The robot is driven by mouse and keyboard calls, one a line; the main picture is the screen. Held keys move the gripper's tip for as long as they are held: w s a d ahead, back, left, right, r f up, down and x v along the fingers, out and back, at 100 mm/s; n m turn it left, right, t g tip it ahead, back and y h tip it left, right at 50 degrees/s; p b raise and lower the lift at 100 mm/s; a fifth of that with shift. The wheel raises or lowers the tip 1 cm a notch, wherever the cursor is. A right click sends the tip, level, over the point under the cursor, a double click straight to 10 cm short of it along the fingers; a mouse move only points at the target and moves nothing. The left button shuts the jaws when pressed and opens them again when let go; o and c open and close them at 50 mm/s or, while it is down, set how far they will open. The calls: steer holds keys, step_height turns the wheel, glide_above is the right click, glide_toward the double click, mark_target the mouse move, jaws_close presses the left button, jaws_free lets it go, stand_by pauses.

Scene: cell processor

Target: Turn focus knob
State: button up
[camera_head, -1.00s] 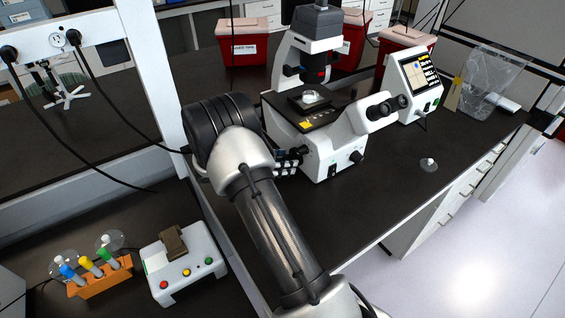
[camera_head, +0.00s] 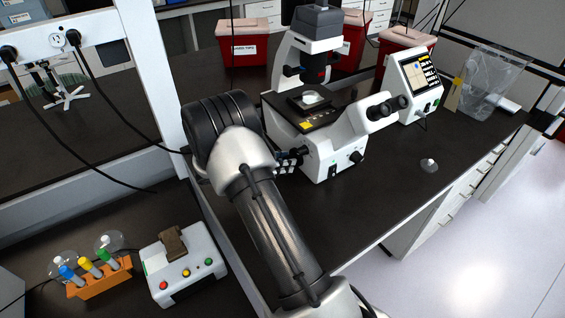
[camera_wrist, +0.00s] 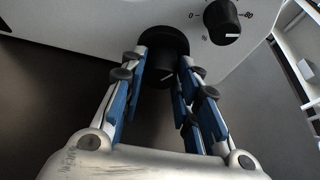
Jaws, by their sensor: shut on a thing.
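The white microscope (camera_head: 338,150) stands on the dark bench in the head view. Its focus knob, a black round knob with a white mark (camera_wrist: 163,76), shows in the wrist view on the microscope's pale side. My gripper (camera_wrist: 163,65) is shut on the focus knob, with one blue-and-grey finger on each side of it. In the head view my gripper (camera_head: 292,158) is at the left side of the microscope, partly hidden by my arm. A dish (camera_head: 311,98) lies on the microscope stage.
A smaller black dial (camera_wrist: 226,20) with a printed scale sits right of the knob. A screen unit (camera_head: 420,80) stands right of the microscope, and red bins (camera_head: 243,45) stand behind. A tube rack (camera_head: 100,279) and a white device with buttons (camera_head: 183,265) are at the lower left.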

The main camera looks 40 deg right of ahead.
steer(key=shift+m+t+b, duration=0.4)
steer(key=shift+m+b, duration=0.05)
steer(key=shift+m, duration=0.15)
steer(key=o, duration=1.1)
steer(key=shift+c, duration=0.2)
steer(key=v, duration=1.2)
